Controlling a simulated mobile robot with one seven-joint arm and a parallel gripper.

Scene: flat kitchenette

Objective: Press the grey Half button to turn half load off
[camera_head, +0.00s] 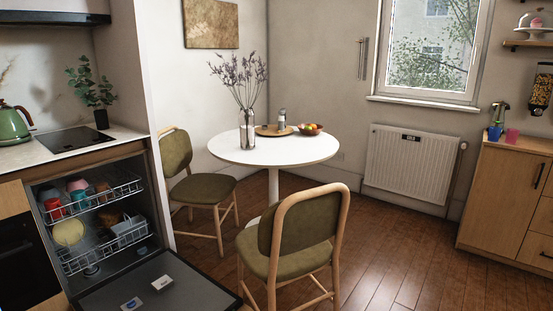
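The dishwasher (150,222) stands at the lower left with its door (195,287) folded down. The upper rack (125,188) and the lower rack (72,262) hold dishes. A small white block and a blue-and-white piece lie on the inner face of the door. The door's outer edge runs out of the bottom of the picture. I cannot make out a grey Half button anywhere in this view. My gripper is not in view.
A chair (292,235) stands just right of the open door, another chair (205,188) behind it. A round white table (225,150) is beyond them. Wooden floor (400,255) is free at right, before a wooden cabinet (500,205).

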